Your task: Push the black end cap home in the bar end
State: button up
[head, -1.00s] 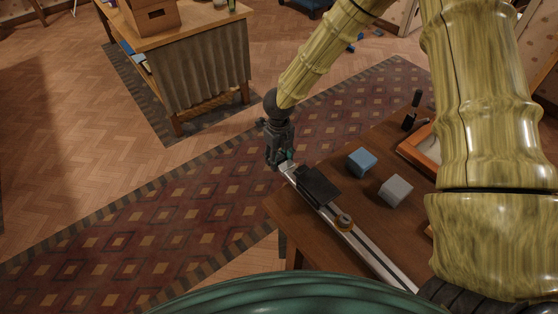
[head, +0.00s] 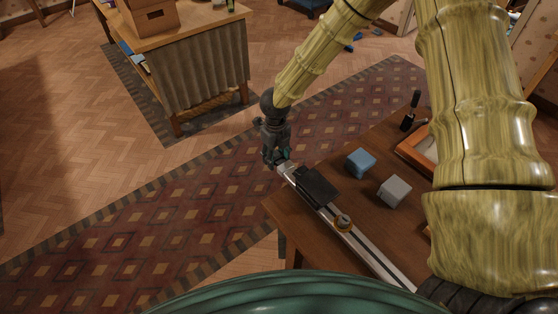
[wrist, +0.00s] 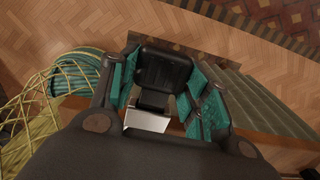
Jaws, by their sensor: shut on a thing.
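The silver bar (head: 372,257) lies along the table, and its far end sticks out past the table edge. My gripper (head: 276,160) is at that end, pointing down. In the wrist view my gripper (wrist: 166,92) has its teal-padded fingers on either side of the black end cap (wrist: 163,68) and is shut on it. The cap's narrower plug (wrist: 152,100) faces the bar end (wrist: 147,121) and appears to meet or overlap its edge; I cannot tell how deep it sits. In the head view the cap is hidden by the fingers.
A blue cube (head: 361,163), a grey cube (head: 394,191), a dark bottle-like object (head: 410,111) and an orange-framed tray (head: 413,150) are on the brown table (head: 300,228). Left of the gripper is open.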

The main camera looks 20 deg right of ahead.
jog(key=shift+f, duration=0.1)
jog(key=w+a+p, duration=0.1)
jog(key=w+a, duration=0.1)
jog(key=w, duration=0.4)
jog(key=shift+w+f+p, duration=0.3)
jog(key=shift+w, duration=0.1)
dwell(0.9)
jog(key=shift+a, duration=0.1)
dwell(1.1)
jog(key=shift+s+r+t, duration=0.1)
jog(key=shift+r+t, duration=0.5)
jog(key=shift+r, duration=0.05)
jog(key=shift+r, duration=0.1)
